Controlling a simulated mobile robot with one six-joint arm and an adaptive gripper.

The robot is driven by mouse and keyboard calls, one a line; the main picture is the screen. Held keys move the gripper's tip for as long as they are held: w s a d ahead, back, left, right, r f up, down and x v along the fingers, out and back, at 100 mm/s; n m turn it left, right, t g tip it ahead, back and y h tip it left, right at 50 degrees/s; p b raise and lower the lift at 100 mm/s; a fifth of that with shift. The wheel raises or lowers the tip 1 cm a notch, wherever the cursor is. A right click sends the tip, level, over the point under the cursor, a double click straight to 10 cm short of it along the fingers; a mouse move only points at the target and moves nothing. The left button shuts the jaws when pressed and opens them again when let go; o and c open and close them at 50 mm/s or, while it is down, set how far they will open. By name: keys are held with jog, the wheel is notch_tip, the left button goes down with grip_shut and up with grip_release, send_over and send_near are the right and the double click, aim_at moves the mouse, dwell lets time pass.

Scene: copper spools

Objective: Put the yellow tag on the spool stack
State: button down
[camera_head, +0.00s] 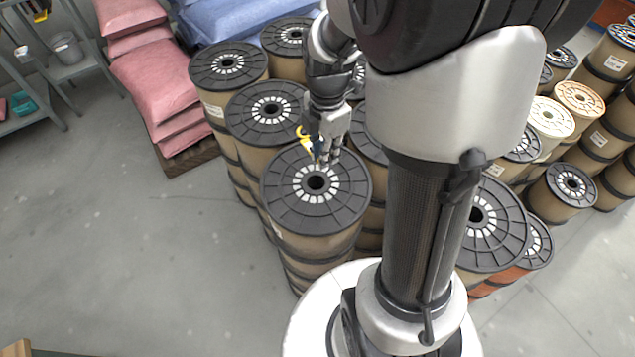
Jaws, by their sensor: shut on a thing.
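My gripper (322,155) is above the black top flange of the nearest spool stack (300,210), pointing down close to its central hole. The gripper is shut on the small yellow tag (304,140), which sticks out on its left side. A small blue part shows beside the tag near the fingertips. I cannot tell whether the tag or the fingertips touch the flange. The spools in this stack have tan sides and black flanges. My arm hides part of the spools behind and to the right.
More spool stacks stand close behind, such as one at the back left (228,66), and others to the right (482,225). Pink sacks (150,75) are piled on a pallet at the upper left. A grey shelf (75,60) stands at the far left. The floor at left is clear.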

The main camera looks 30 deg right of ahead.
aim_at(324, 199)
notch_tip(324, 199, down, 17)
jog(key=b, duration=0.4)
jog(key=shift+r, duration=0.25)
jog(key=c, duration=2.1)
grip_release()
jog(key=shift+f, duration=0.2)
jog(key=o, duration=0.5)
jog(key=shift+r, duration=0.1)
